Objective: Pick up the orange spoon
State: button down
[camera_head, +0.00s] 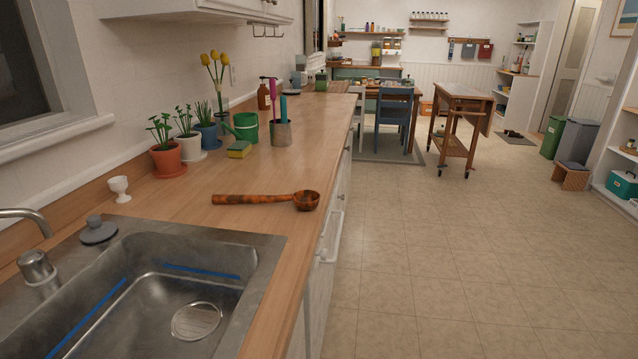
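An orange-brown spoon (262,200) with a mottled, wood-like look lies on the wooden countertop (240,178), just beyond the sink. Its straight handle points left, and its round, deep bowl (307,200) is at the right, close to the counter's front edge. Nothing lies on or touches the spoon. My gripper is not in view, so its place and state do not show.
A steel sink (268,250) with a faucet (22,222) is at the lower left. A white egg cup (119,189), potted plants (167,158), a sponge (239,149), a green watering can (246,127) and a utensil holder (281,133) stand farther back. The tiled floor (430,270) at right is clear.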

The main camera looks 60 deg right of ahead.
aim_at(307, 199)
jog(key=z, duration=0.75)
jog(key=k+l+u, duration=0.1)
jog(key=l, duration=0.3)
jog(key=k+l+u, duration=0.1)
jog(key=l, duration=0.3)
jog(key=k, duration=0.1)
